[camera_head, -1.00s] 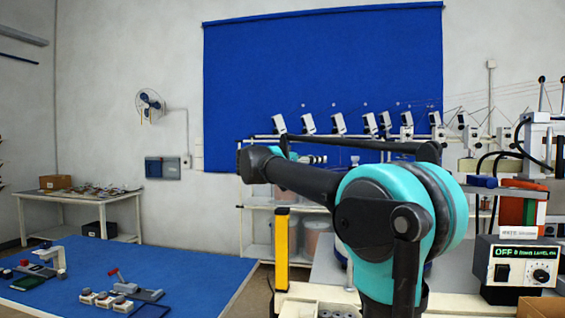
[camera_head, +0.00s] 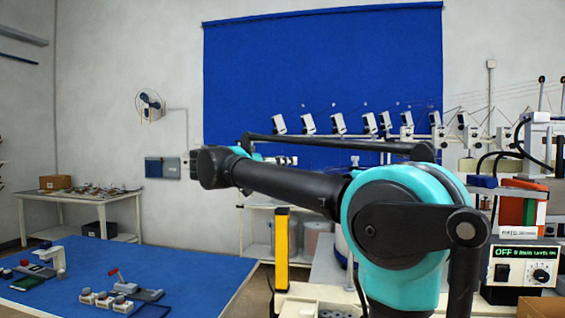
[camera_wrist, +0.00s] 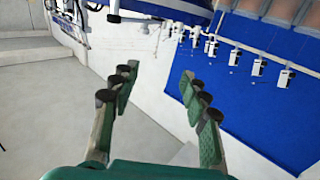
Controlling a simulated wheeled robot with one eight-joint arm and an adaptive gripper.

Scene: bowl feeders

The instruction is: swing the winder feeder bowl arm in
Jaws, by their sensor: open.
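My gripper (camera_wrist: 160,90) is open and empty in the wrist view, its green-padded fingers spread apart. Nothing lies between the fingers except the distant wall and floor. A row of white and black units (camera_head: 338,123) with threads runs in front of the blue wall panel in the head view. The row also shows in the wrist view (camera_wrist: 234,57), well beyond the fingers. I cannot make out the feeder bowl arm for certain in either view. My own arm hides much of the machine area at the centre right of the head view.
A control box (camera_head: 503,252) with a lit OFF display stands at right. A yellow post (camera_head: 281,250) stands left of my arm. A blue-topped table (camera_head: 190,270) with small devices fills the lower left. The wrist view shows open grey floor (camera_wrist: 40,110).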

